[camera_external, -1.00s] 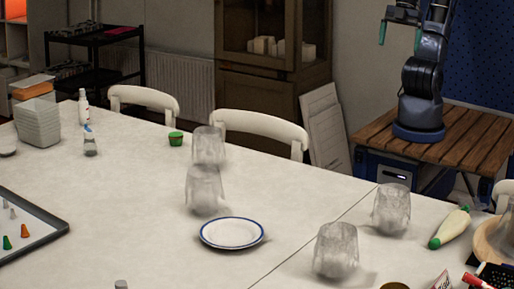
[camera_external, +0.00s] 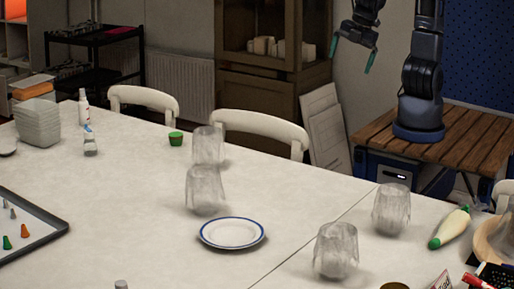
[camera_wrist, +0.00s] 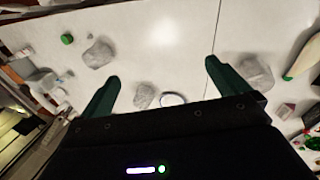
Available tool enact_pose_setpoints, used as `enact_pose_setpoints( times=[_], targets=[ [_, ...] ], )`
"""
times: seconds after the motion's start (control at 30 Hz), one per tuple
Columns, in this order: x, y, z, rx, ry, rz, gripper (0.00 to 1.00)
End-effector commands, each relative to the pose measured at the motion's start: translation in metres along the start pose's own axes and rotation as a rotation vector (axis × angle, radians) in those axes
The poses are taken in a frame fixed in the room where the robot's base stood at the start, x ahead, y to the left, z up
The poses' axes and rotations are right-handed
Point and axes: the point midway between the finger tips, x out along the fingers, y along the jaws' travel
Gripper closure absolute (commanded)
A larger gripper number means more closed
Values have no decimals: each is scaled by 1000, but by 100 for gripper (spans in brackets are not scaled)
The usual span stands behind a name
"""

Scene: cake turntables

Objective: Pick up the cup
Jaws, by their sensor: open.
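Several clear, ribbed glass cups stand on the white table. In the external view two are close together at the middle, a farther cup (camera_external: 208,145) and a nearer cup (camera_external: 205,190). Two more, one cup (camera_external: 391,208) and another cup (camera_external: 336,250), stand on the right. In the wrist view I see a cup (camera_wrist: 98,53) at left, a cup (camera_wrist: 145,96) near the left finger and a cup (camera_wrist: 256,72) right of the right finger. My gripper (camera_external: 353,54) is open and empty, above and beyond the table; its spread fingers (camera_wrist: 162,71) show in the wrist view.
A blue-rimmed plate (camera_external: 232,233) lies near the cups. A white-and-green bottle-like object (camera_external: 451,228) and a wooden board (camera_external: 490,240) are at right. A dark tray (camera_external: 40,235) and stacked bowls (camera_external: 38,122) are at left. Chairs (camera_external: 262,125) line the far edge.

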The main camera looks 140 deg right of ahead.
Motion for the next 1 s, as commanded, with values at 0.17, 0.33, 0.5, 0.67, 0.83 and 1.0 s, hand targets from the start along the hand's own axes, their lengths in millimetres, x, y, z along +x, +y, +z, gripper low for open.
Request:
enact_pose_setpoints(
  times=[0.17, 0.33, 0.5, 0.67, 0.83, 1.0],
  targets=[
    [31, 26, -20, -59, -100, 63, 0],
    [61, 50, -35, -118, -191, 123, 0],
    [92, 74, -49, -184, -285, 183, 0],
    [121, 96, -61, -252, -375, 241, 0],
    [153, 119, -71, -328, -471, 302, 0],
    [186, 142, -80, -411, -569, 361, 0]
  ],
)
